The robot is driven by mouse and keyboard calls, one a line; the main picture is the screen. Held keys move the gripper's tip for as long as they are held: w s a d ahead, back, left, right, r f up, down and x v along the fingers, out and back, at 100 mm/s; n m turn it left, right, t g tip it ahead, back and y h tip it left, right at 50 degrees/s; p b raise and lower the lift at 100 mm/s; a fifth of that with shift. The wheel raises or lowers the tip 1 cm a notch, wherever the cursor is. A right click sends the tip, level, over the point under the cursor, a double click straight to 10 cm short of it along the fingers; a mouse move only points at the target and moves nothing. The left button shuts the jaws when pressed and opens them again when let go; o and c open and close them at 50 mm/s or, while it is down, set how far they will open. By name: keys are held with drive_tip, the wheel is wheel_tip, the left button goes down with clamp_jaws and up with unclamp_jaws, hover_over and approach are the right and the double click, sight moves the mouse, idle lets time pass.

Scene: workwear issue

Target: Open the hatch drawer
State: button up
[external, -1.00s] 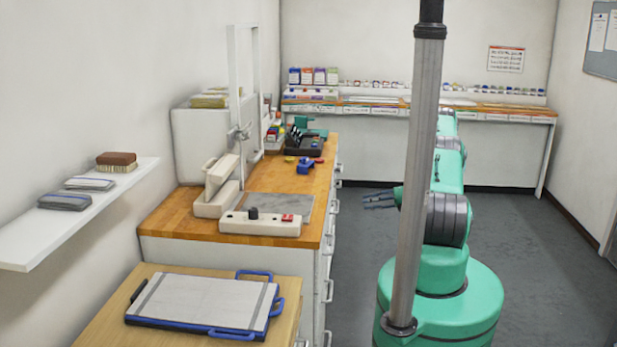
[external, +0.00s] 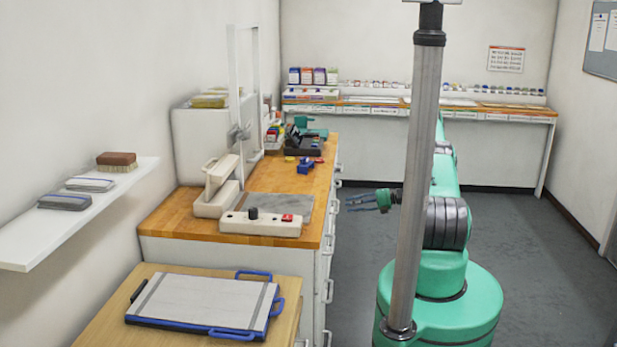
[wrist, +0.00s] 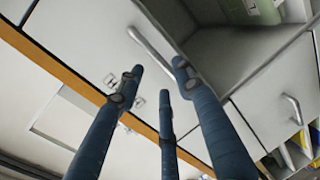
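In the wrist view, a white drawer front (wrist: 75,40) carries a grey bar handle (wrist: 155,50) and small dark marks. I cannot tell for sure that it is the hatch drawer. In the external view, the wood-topped cabinet (external: 180,213) has handles down its right side, seen edge-on. My gripper (external: 358,203) is just right of that side, its blue fingers pointing left, apart from the handles. In the wrist view my gripper (wrist: 152,85) has its three fingers spread and empty, with the bar handle ahead of the tips; contact does not show.
A control box (external: 262,223) and a white press-like frame (external: 236,110) stand on the cabinet top. A tray with blue handles (external: 205,303) lies on the front table. The wrist view shows another handle (wrist: 292,110) and an open-looking recess (wrist: 235,55).

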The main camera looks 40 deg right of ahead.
drive_tip(key=shift+b+x, duration=0.35)
drive_tip(key=shift+x, duration=2.55)
clamp_jaws()
